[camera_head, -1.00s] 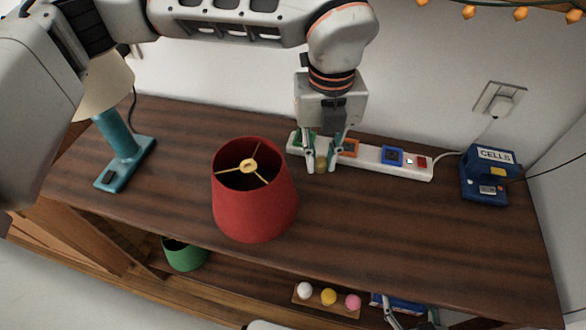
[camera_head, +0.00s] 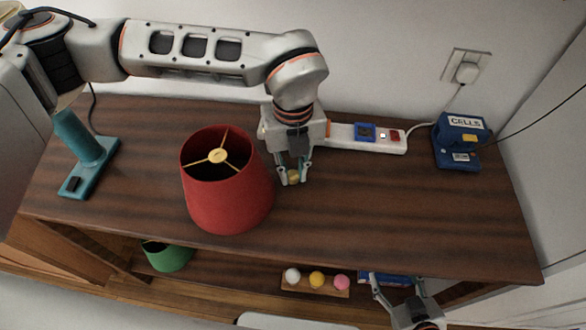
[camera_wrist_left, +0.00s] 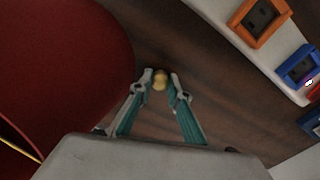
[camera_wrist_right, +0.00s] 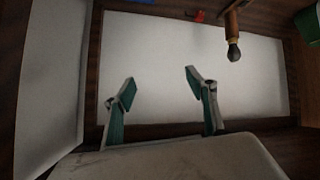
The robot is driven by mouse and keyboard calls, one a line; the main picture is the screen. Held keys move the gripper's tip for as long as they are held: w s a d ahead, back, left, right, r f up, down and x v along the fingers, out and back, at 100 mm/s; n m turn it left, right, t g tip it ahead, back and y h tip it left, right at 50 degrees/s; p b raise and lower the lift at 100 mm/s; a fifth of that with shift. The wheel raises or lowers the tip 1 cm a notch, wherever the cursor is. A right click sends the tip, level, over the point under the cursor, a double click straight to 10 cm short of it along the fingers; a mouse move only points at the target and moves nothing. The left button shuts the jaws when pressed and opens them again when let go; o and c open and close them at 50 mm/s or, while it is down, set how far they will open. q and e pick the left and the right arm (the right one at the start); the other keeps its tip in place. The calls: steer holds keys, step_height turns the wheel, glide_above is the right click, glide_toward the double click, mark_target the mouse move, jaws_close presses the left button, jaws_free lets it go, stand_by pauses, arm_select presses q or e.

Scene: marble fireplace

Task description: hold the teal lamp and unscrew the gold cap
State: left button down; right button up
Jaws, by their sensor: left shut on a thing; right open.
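The teal lamp (camera_head: 85,145) stands at the left end of the wooden top, its pale shade mostly hidden behind my left arm. My left gripper (camera_head: 293,178) is shut on a small gold cap (camera_wrist_left: 160,80), to the right of the red lampshade (camera_head: 225,190) and well away from the teal lamp. The cap shows between the fingertips in the left wrist view, over the dark wood. My right gripper (camera_wrist_right: 160,88) is open and empty, low at the front right in the head view, below the top's front edge.
A white power strip (camera_head: 345,136) lies at the back, partly behind my left gripper. A blue CELLS box (camera_head: 455,145) stands at the right end. A green shade (camera_head: 167,257) and a rack of coloured balls (camera_head: 315,285) sit on the lower shelf. The right front of the top is clear.

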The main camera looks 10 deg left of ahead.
mark_target(293, 173)
arm_select(q)
steer(key=shift+f, duration=0.2)
steer(key=c, duration=1.9)
jaws_free()
step_height(293, 173, up, 12)
steer(key=p, duration=0.1)
steer(key=shift+r+p, duration=0.2)
steer(key=shift+p, duration=0.1)
